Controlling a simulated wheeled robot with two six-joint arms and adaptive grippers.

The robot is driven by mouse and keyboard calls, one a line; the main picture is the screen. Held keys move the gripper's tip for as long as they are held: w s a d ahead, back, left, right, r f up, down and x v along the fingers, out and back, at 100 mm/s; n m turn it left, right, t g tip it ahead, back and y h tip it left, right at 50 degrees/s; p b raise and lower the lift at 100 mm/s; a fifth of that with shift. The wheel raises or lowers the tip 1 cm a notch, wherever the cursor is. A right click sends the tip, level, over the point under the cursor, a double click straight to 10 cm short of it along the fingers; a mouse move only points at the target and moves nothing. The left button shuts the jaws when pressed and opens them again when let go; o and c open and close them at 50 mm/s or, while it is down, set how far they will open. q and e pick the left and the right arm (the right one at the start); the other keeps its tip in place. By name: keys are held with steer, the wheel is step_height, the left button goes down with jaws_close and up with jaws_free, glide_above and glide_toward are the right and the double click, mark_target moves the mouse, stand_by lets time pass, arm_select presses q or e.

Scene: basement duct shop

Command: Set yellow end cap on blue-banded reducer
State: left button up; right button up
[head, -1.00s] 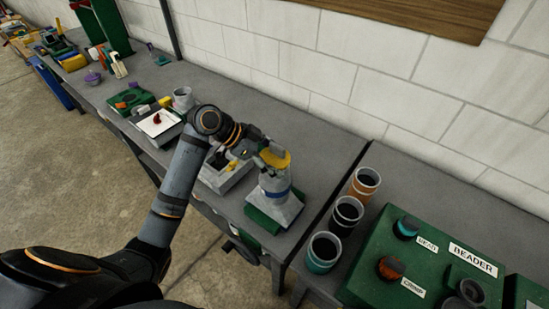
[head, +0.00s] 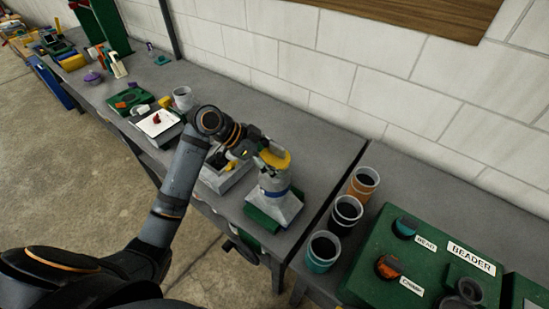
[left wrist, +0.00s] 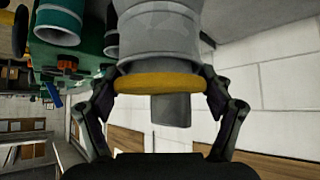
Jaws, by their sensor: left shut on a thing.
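The blue-banded reducer (head: 282,207) is a grey tapered duct piece. It stands upright, wide end down, on a green block (head: 262,221) at the bench's front edge. The yellow end cap (head: 284,160) is at the top of the reducer. My left gripper (head: 272,160) is shut on the cap. In the left wrist view the cap (left wrist: 160,83) is a yellow disc with a grey stub, between my two fingers, against the end of the grey reducer (left wrist: 160,35). I cannot tell whether it is fully seated. My right gripper is not in view.
A grey box (head: 226,178) sits left of the reducer. Three banded cups, one orange (head: 362,184), one black (head: 346,214) and one teal (head: 322,250), stand to the right beside the green beader machine (head: 440,250). A white wall (head: 330,70) runs behind.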

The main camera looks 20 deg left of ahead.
mark_target(267, 157)
arm_select(q)
steer(key=shift+f+b, duration=0.3)
steer(key=shift+f, duration=0.2)
steer(key=o, duration=0.9)
steer(key=shift+s+a+r+p, duration=0.1)
steer(key=shift+a+r+p, duration=0.25)
steer(key=shift+r+p, duration=0.2)
steer(key=p+v, duration=0.5)
steer(key=v, duration=0.2)
steer(key=shift+p, duration=0.3)
steer(key=shift+v, duration=1.4)
steer(key=shift+s+a+f, duration=0.1)
steer(key=shift+f, duration=0.05)
